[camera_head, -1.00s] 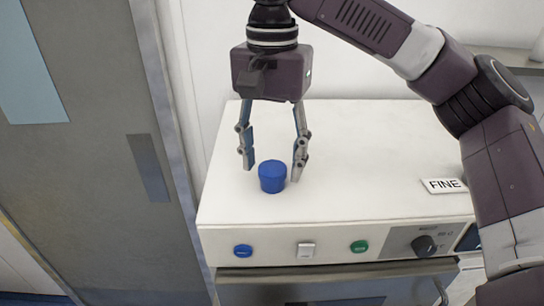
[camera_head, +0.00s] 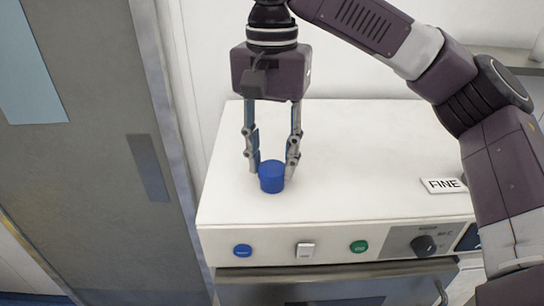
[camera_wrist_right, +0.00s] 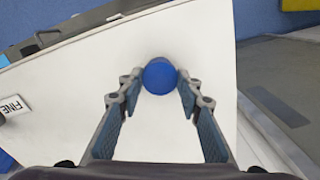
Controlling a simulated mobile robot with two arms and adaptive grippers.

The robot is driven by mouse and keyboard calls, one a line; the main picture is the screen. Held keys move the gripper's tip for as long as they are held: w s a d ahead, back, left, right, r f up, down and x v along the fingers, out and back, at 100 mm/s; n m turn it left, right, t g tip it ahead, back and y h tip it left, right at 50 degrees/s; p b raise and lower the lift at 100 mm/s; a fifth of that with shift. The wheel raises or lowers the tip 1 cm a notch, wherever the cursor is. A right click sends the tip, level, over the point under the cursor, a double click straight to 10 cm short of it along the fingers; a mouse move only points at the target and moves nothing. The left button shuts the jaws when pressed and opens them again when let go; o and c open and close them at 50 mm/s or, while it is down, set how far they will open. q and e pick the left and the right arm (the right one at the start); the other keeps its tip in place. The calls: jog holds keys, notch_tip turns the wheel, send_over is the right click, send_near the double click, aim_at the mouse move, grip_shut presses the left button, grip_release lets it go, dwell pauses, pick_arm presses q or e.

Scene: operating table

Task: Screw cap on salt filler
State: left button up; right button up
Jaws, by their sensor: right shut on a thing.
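The blue cap (camera_head: 272,177) stands on the white top of the machine, near its front left. My right gripper (camera_head: 272,172) points down over it, with one finger on each side, and is shut on it. In the right wrist view the round blue cap (camera_wrist_right: 159,76) sits between the fingertips of the right gripper (camera_wrist_right: 158,82). The salt filler cannot be told apart from the machine under the cap. My left gripper is not in view.
The white machine top (camera_head: 370,150) is mostly bare. A "FINE" label (camera_head: 443,185) lies at its right. The front panel has a blue button (camera_head: 243,251), a white switch (camera_head: 305,250), a green button (camera_head: 359,246) and a dark knob (camera_head: 424,246). A grey door (camera_head: 90,150) stands at left.

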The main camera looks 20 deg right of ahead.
jog(key=shift+m, duration=1.2)
jog(key=shift+m, duration=1.8)
jog(key=shift+m, duration=1.7)
jog(key=shift+w+m, duration=0.1)
jog(key=shift+m, duration=1.6)
jog(key=o, duration=1.2)
jog(key=shift+c, duration=0.2)
